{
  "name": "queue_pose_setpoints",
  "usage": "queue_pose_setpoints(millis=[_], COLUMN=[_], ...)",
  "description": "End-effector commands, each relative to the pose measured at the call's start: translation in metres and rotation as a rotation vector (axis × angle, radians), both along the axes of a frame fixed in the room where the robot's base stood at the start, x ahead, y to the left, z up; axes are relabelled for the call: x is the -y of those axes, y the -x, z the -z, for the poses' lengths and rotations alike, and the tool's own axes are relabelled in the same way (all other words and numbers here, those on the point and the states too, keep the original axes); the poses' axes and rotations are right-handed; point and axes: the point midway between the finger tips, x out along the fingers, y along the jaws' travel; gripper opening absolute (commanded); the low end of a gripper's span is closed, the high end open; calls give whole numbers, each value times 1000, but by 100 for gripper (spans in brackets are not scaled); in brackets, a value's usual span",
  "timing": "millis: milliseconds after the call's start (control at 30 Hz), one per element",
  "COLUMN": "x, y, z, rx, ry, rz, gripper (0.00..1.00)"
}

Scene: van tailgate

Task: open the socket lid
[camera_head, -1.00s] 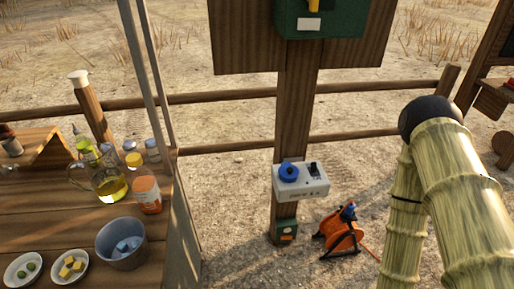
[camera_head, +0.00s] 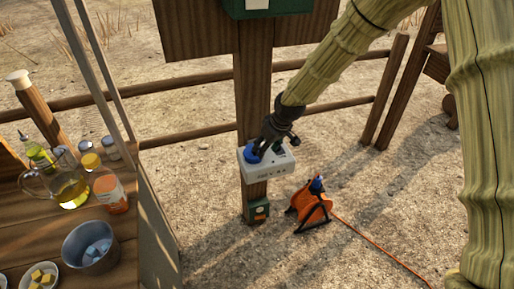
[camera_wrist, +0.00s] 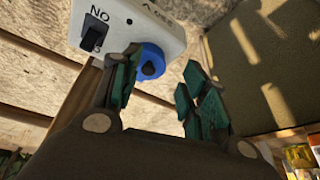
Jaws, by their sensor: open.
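The socket box (camera_head: 268,166) is a white box on the wooden post, with a round blue lid (camera_head: 252,154) at its left. In the wrist view the blue lid (camera_wrist: 149,59) sits on the white box (camera_wrist: 150,22), with a black switch on the box beside it. I cannot see the lid standing open; it looks closed. My gripper (camera_head: 264,150) is at the top of the box, close to the lid and partly covering it. In the wrist view my gripper (camera_wrist: 160,75) is open, with one finger beside the lid and the other apart from it. I cannot tell whether a finger touches the lid.
An orange cable reel (camera_head: 311,208) stands on the ground at the right of the post (camera_head: 252,100). A small green box (camera_head: 257,210) is low on the post. The wooden table (camera_head: 40,225) with a grey bucket (camera_head: 91,247) and bottles is at the left.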

Motion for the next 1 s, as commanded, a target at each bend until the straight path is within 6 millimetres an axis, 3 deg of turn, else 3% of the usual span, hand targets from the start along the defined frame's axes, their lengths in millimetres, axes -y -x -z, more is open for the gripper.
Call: queue_pose_setpoints(millis=[100, 267, 1000], x=[-5, -7, -29], y=[-18, -25, -50], z=[-30, -38, 46], rx=[30, 38, 36], ry=[15, 23, 22], rz=[-29, -40, -40], gripper=[44, 44, 44])
